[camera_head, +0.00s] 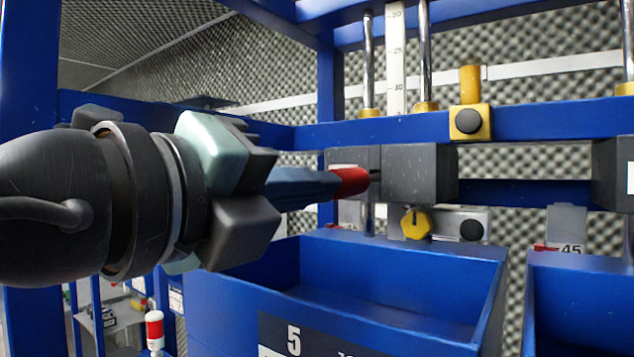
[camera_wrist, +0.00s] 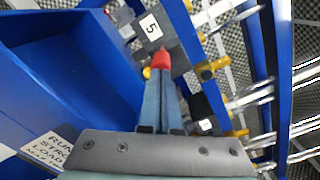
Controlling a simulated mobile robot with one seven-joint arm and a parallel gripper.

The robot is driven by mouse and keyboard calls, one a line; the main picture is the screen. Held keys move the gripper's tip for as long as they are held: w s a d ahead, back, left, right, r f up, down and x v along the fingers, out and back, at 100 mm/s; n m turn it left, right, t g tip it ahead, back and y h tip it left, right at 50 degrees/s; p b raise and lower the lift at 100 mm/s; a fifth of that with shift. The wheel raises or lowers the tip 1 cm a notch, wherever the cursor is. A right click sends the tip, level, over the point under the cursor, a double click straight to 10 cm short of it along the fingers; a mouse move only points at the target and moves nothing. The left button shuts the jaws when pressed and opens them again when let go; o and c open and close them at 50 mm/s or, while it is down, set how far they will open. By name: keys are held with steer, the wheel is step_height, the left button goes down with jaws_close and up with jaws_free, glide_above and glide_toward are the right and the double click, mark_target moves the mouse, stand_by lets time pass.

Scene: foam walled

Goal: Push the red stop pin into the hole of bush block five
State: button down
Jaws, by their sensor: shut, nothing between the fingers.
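My gripper (camera_head: 332,184) is shut, its slim blue fingers pressed together and pointing right. The red stop pin (camera_head: 352,181) is at the fingertips, its red head against or very near them. A short dark part leads from it to the dark grey bush block (camera_head: 418,174) on the blue rail. In the wrist view the red pin (camera_wrist: 161,60) lies just beyond the fingertips (camera_wrist: 160,76), in front of a block with a white label "5" (camera_wrist: 151,27). The hole is hidden, and how deep the pin sits cannot be told.
A blue bin marked 5 (camera_head: 400,338) is below the block, with another bin (camera_head: 580,290) at right. A yellow knob (camera_head: 416,224) hangs under the block. A yellow clamp (camera_head: 470,122) and steel rods (camera_head: 425,50) stand above the rail.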

steer(key=shift+w, duration=0.15)
stand_by(0.5)
steer(key=shift+w+d, duration=0.35)
steer(key=shift+w, duration=0.05)
steer(key=shift+x, duration=0.9)
steer(key=b+v, duration=0.1)
steer(key=v, duration=0.2)
stand_by(0.5)
